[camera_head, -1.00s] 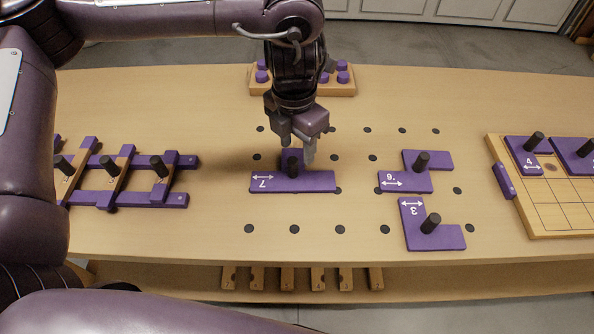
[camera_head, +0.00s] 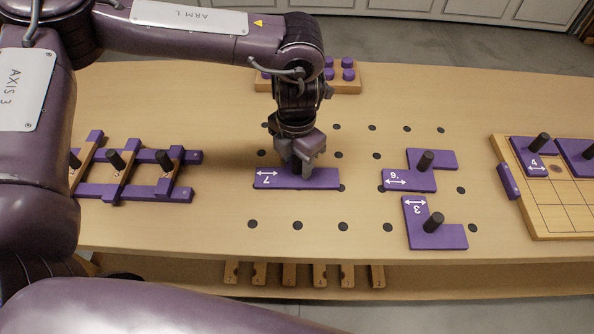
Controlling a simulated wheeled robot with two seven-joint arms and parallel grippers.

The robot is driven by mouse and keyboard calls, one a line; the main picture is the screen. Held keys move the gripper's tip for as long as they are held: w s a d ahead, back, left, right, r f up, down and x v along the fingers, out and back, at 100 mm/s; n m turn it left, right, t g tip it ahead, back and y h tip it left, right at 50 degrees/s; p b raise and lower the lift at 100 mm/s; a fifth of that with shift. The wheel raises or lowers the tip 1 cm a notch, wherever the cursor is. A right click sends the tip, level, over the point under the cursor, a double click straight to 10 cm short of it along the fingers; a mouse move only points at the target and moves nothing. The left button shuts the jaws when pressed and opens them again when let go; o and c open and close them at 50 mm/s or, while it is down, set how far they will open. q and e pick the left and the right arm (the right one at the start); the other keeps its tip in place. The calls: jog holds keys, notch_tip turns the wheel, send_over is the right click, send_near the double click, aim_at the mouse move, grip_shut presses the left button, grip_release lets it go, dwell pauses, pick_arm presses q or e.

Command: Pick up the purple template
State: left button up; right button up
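A purple template marked 7 (camera_head: 325,179) lies flat on the bench near its middle. My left gripper (camera_head: 300,173) points down over it, with its fingers low at the place of the template's black peg. The gripper hides the peg and the template's back part, so I cannot tell whether the fingers are closed on it. Other purple templates with black pegs lie to the right: one marked 6 (camera_head: 400,180) and one marked 3 (camera_head: 415,220). My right gripper is not in view.
A wooden grid board (camera_head: 537,222) with purple pieces stands at the right. A purple and wood rack (camera_head: 125,190) with black pegs is at the left. A block with purple knobs (camera_head: 348,88) sits behind my gripper. Black dots (camera_head: 343,226) mark the bench.

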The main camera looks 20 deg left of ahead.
pick_arm(q)
grip_shut()
jog(key=shift+r, duration=0.15)
